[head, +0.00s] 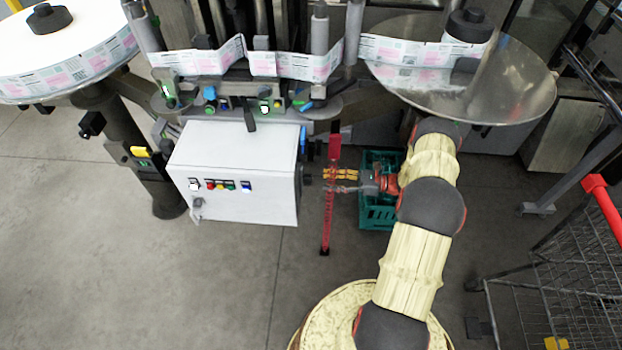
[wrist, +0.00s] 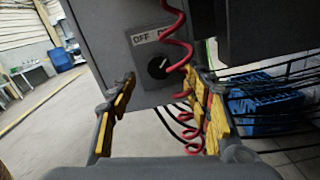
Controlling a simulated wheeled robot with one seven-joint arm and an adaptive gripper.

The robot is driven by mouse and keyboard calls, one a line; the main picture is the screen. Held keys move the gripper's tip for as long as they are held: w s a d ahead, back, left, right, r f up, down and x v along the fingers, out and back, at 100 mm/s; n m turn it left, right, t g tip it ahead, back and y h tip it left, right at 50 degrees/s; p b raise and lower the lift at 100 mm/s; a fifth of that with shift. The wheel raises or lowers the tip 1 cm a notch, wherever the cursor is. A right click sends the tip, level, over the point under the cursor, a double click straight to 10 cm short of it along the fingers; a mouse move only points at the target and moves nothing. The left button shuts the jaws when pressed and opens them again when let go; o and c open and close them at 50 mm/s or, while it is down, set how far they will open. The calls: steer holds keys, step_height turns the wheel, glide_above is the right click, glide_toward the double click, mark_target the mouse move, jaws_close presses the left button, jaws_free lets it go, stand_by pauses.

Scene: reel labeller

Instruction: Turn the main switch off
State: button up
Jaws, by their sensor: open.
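The main switch is a round black knob (wrist: 158,67) on a grey box side in the wrist view, under a label reading OFF at left and a partly covered word at right. Its white mark seems to point up and right, away from OFF. In the head view, a dark knob (head: 308,179) sticks out of the right side of the white control box (head: 240,160). My gripper (wrist: 160,80) is open and empty, its yellow-padded fingers left and right of the knob and apparently short of it. In the head view my gripper (head: 327,181) points left at that side.
A red coiled cable (wrist: 178,45) hangs in front of the label's right part and close to my right finger; it also shows in the head view (head: 327,220). A crate (head: 377,215) stands on the floor below my wrist. A wire cart (head: 560,280) is at right.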

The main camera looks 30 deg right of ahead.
mark_target(308, 179)
steer(key=b+x, duration=0.1)
steer(key=x, duration=0.5)
steer(key=shift+a, duration=0.25)
steer(key=shift+w, duration=0.15)
steer(key=shift+c, duration=0.8)
steer(key=c, duration=1)
steer(key=shift+f+n, duration=0.1)
steer(key=shift+n, duration=0.3)
steer(key=shift+f+n+b, duration=0.1)
steer(key=shift+n+b, duration=3.55)
steer(key=shift+n, duration=4.95)
steer(key=shift+s+a, duration=0.1)
steer(key=shift+s, duration=0.1)
